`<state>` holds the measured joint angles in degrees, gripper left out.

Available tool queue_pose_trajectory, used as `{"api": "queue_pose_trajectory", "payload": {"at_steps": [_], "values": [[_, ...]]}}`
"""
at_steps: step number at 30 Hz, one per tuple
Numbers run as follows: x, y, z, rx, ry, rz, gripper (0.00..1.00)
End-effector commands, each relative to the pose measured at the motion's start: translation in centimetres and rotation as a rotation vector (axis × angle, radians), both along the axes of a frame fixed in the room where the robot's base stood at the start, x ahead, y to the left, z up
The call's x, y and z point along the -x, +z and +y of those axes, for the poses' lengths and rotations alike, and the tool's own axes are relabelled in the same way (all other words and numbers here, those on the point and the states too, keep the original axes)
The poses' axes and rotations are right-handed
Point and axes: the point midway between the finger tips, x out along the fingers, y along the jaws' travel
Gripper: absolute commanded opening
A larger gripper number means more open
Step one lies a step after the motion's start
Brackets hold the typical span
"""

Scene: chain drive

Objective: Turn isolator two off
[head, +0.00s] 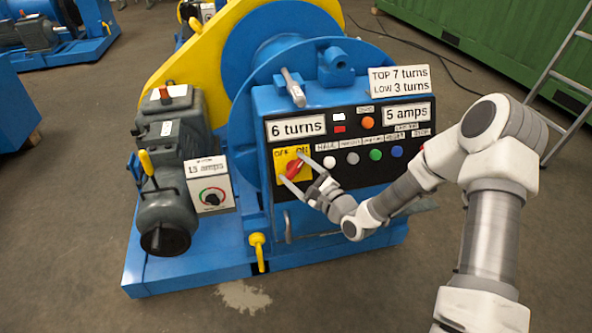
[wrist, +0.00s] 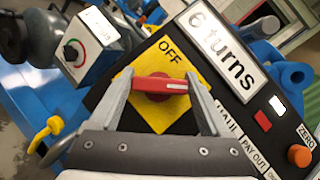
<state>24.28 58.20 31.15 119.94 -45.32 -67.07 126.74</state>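The red isolator handle (head: 294,168) sits on a yellow square plate (head: 281,161) at the left end of the black control panel. The plate reads OFF at upper left and ON at upper right; the handle tilts toward ON. In the wrist view the red handle (wrist: 160,87) lies crosswise, its white mark at the right end, below the word OFF. My gripper (head: 295,168) is open, with one finger beyond each end of the handle. Both fingers also show in the wrist view (wrist: 157,80); I cannot tell whether they touch the handle. No isolator number is readable.
Several push buttons (head: 352,158) and a "6 turns" sign (head: 297,127) are right of and above the handle. A grey motor (head: 166,190) and a "13 amps" dial box (head: 209,185) stand to the left. A yellow lever (head: 258,250) is below. The floor in front is clear.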

Motion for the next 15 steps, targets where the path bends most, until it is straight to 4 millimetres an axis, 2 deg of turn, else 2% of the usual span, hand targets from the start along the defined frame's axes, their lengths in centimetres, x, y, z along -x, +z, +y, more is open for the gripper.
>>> {"api": "queue_pose_trajectory", "payload": {"at_steps": [1,6,7,15], "values": [[-0.01,0.01,-0.03,0.0,-0.001,0.0,0.59],[-0.01,0.01,-0.05,0.0,-0.001,0.0,0.28],[-0.01,0.01,-0.05,0.0,-0.001,0.0,0.26],[-0.05,0.14,-0.1,0.029,0.013,-0.009,0.26]]}}
